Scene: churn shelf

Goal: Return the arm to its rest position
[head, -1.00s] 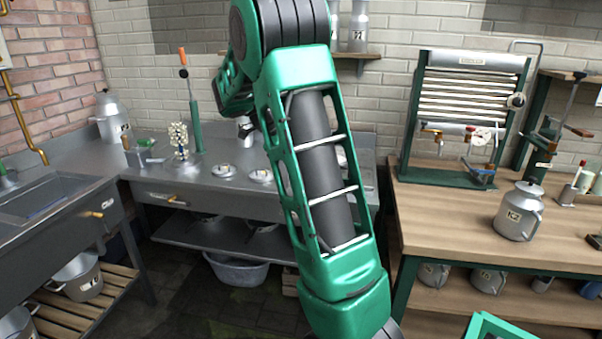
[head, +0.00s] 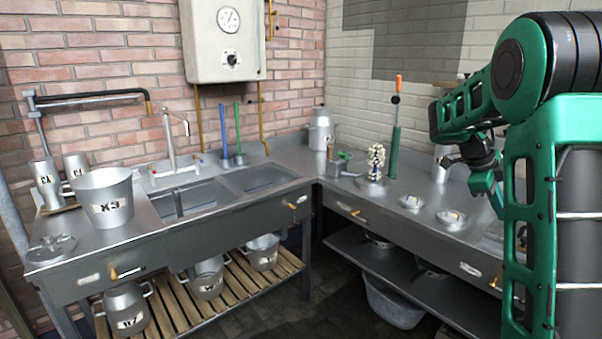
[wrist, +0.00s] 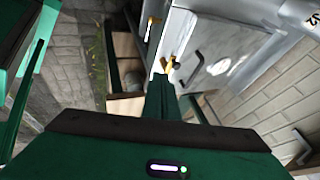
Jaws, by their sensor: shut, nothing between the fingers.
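My arm, green and black, is at the right edge of the head view, folded so its outer part hangs over the steel counter (head: 415,190). My gripper's wrist end shows there near the upper arm link, but its fingertips are hidden. In the wrist view my gripper (wrist: 162,97) is shut and empty, its green fingers together above the dark palm edge. Beyond the fingers is a steel surface with a yellow handle (wrist: 172,63). Whether the fingers are close to it I cannot tell.
The counter holds a milk can (head: 321,130), a green tool with an orange tip (head: 395,140) and round lids (head: 411,202). A sink unit (head: 180,235) with a bucket marked X3 (head: 105,200) stands left. A white boiler (head: 225,45) hangs above. Floor between is clear.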

